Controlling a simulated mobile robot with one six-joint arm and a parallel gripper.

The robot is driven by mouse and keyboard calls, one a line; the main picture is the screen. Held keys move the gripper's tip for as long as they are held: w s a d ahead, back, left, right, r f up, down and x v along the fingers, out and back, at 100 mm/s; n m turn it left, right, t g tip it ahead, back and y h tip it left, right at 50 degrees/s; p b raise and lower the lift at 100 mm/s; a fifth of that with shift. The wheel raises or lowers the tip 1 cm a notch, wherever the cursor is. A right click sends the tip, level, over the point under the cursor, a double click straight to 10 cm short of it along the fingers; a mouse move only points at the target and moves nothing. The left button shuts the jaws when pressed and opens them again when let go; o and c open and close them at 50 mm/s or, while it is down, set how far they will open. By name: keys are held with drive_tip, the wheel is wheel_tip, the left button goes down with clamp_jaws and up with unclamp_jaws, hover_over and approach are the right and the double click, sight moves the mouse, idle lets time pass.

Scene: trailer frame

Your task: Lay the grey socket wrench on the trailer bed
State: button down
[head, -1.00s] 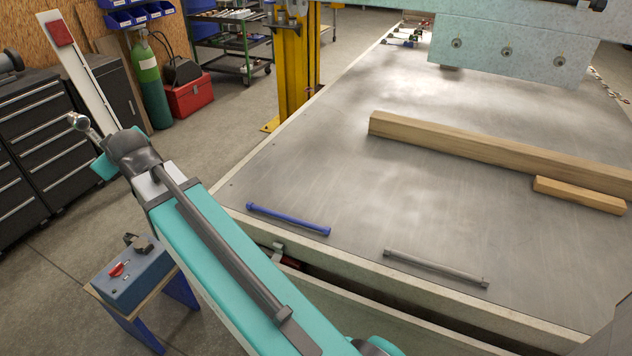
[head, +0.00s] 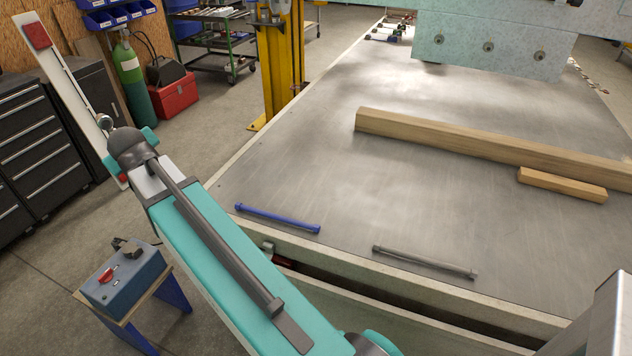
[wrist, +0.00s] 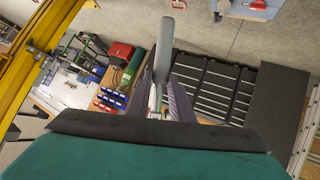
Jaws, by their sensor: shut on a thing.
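My gripper (wrist: 160,95) is shut on the grey socket wrench (wrist: 163,58), whose smooth grey length stands up between the fingers in the wrist view. In the head view only its round metal end (head: 104,122) shows past my wrist; the rest is hidden, and so are the finger tips. The wrench is up in the air over the workshop floor, left of the trailer bed (head: 310,165) and apart from it. The bed is a flat grey metal sheet with a pale frame edge.
A blue bar (head: 278,219) and a grey bar (head: 425,262) lie near the bed's front edge. A long timber (head: 480,142) and a short block (head: 562,185) lie farther back. A yellow post (head: 277,60) stands beside the bed. The bed's left part is clear.

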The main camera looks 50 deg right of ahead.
drive_tip(key=s+d+f+m+g+p, duration=0.1)
drive_tip(key=s+d+f+m+g, duration=0.35)
drive_tip(key=d, duration=0.55)
drive_tip(key=s+d+f+m+g+p, duration=0.1)
drive_tip(key=s+d+f+m+g, duration=0.2)
drive_tip(key=d+m, duration=0.5)
drive_tip(key=s+d+f+m+g+p, duration=0.1)
drive_tip(key=s+d+f+m+g, duration=0.25)
drive_tip(key=d, duration=0.85)
drive_tip(key=s+d+f+m+t+y+p, duration=0.1)
drive_tip(key=s+d+f+m, duration=0.4)
drive_tip(key=s+d+m, duration=0.5)
drive_tip(key=s+d+f+m+t+y+p, duration=0.2)
drive_tip(key=s+d+f+m, duration=0.4)
drive_tip(key=s, duration=1)
drive_tip(key=d+m+t+p, duration=0.1)
drive_tip(key=d+m+t, duration=0.1)
drive_tip(key=d+m, duration=0.1)
drive_tip(key=shift+s+d+m, duration=0.15)
drive_tip(key=shift+d+m, duration=0.25)
drive_tip(key=shift+d, duration=0.15)
drive_tip(key=shift+f, duration=0.2)
drive_tip(key=shift+f+b, duration=2.45)
drive_tip(key=shift+f, duration=0.9)
drive_tip(key=shift+f+b, duration=0.35)
drive_tip(key=shift+f, duration=1)
